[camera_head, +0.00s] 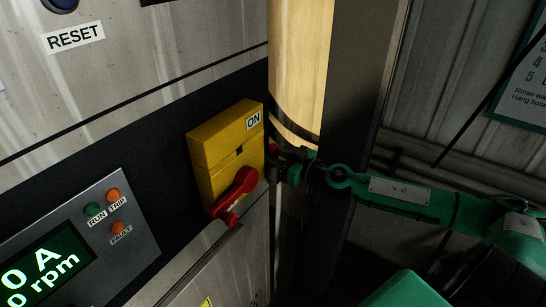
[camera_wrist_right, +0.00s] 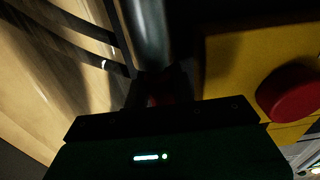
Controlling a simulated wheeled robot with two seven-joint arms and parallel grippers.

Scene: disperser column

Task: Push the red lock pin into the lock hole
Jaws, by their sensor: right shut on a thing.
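The yellow switch box (camera_head: 212,152) is on the dark panel and has an ON label and a red rotary handle (camera_head: 235,192). A small dark notch (camera_head: 239,151) shows on its front; I cannot tell whether it is the lock hole. My right gripper (camera_head: 277,160) is beside the box's right edge, shut on the red lock pin (camera_head: 272,148). In the right wrist view, a little red of the pin (camera_wrist_right: 157,93) shows between the dark fingers, left of the yellow box (camera_wrist_right: 228,65) and red handle (camera_wrist_right: 290,93). The pin's tip is hidden. My left gripper is out of view.
A control panel with a display (camera_head: 45,265) and indicator lights is at the lower left. A pale column (camera_head: 298,75) with dark bands and a dark post (camera_head: 352,100) stand close behind my right gripper, right of the box.

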